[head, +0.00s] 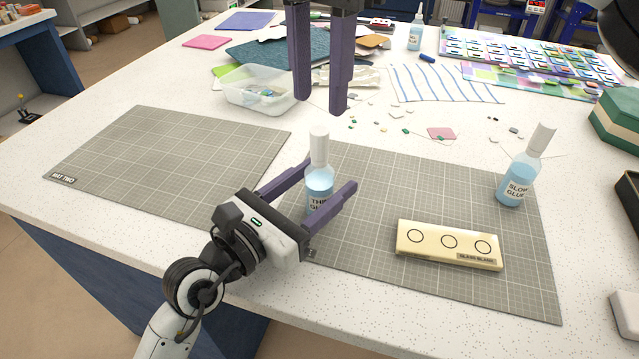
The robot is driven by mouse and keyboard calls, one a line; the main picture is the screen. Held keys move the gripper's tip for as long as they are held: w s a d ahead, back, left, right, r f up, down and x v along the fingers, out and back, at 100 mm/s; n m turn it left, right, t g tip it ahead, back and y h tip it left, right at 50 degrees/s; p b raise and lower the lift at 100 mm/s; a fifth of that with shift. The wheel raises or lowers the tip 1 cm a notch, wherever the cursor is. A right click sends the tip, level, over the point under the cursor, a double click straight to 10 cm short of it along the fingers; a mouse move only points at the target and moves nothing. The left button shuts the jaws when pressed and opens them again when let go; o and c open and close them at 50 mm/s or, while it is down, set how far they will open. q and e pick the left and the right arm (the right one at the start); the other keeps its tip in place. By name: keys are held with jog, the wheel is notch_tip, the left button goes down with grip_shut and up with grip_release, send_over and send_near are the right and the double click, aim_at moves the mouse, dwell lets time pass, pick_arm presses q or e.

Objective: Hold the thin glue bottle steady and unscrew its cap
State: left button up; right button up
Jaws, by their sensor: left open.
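The thin glue bottle (319,184) stands upright on the right-hand grey cutting mat (380,180). It holds blue liquid and carries a label that starts "TH". Its white cap (319,144) is on top. My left gripper (334,172) is open, low over the mat, with one finger on each side of the bottle's body. Whether a finger touches the bottle I cannot tell. My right gripper (322,104) hangs above and behind the cap, pointing down. Its two fingers show a gap between them, with nothing in it.
A second bottle labelled "SLOW GLUE" (515,180) stands at the mat's right. A cream block with three circles (449,245) lies in front. A clear plastic tub (262,92) and glass bits are behind. The left mat (165,155) is bare.

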aim_at(319, 131)
pick_arm(q)
jog(key=shift+w, duration=0.1)
grip_shut()
pick_arm(e)
jog(key=m, duration=0.8)
jog(key=shift+f+m, duration=0.1)
jog(key=shift+m, duration=0.2)
jog(key=shift+f, duration=3.95)
